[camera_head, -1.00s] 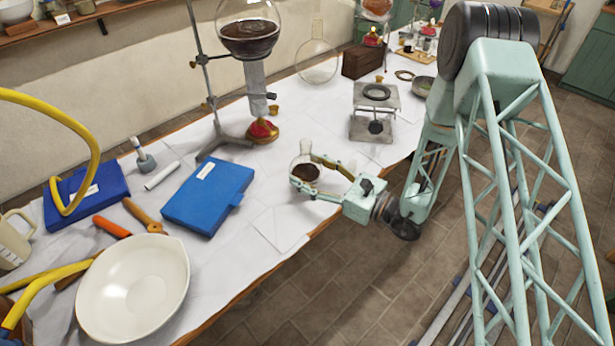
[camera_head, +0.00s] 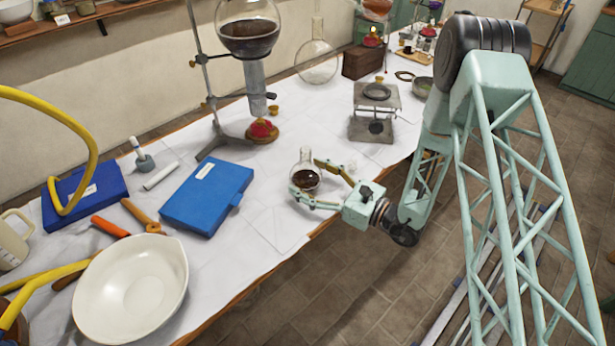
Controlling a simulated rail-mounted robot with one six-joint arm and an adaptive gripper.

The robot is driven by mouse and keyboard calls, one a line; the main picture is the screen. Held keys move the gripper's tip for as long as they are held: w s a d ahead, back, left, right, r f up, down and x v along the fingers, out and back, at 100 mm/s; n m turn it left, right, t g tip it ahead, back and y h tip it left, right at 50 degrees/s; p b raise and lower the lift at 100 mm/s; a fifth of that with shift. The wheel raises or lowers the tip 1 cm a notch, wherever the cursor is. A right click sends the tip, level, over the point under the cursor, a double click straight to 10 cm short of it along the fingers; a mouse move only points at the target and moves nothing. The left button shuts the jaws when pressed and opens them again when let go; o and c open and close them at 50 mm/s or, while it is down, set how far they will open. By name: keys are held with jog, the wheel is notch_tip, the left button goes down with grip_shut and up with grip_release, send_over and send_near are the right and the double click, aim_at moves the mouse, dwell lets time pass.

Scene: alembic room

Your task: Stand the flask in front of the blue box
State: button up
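The small round glass flask (camera_head: 306,180) with dark liquid stands upright, neck up, on the white-covered table. It is to the right of the blue box (camera_head: 207,196), with a stretch of bare cloth between them. My gripper (camera_head: 303,175) reaches in from the right, with one finger on the far side of the flask and the other on the near side. The fingers look spread a little apart from the glass; contact is hard to make out at this size. The near finger partly hides the flask's lower edge.
Another blue item (camera_head: 85,195) lies farther left. A retort stand (camera_head: 215,140) with a large flask and a red-topped burner (camera_head: 262,130) stand behind. A metal stand (camera_head: 374,115) is at the back right. A white bowl (camera_head: 132,287) is front left. The table edge runs close by my gripper.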

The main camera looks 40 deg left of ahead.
jog(key=shift+d+r, duration=0.1)
jog(key=shift+r, duration=0.05)
dwell(0.3)
jog(key=shift+w+d+p, duration=0.15)
jog(key=shift+d+p, duration=0.8)
jog(key=shift+d, duration=4.95)
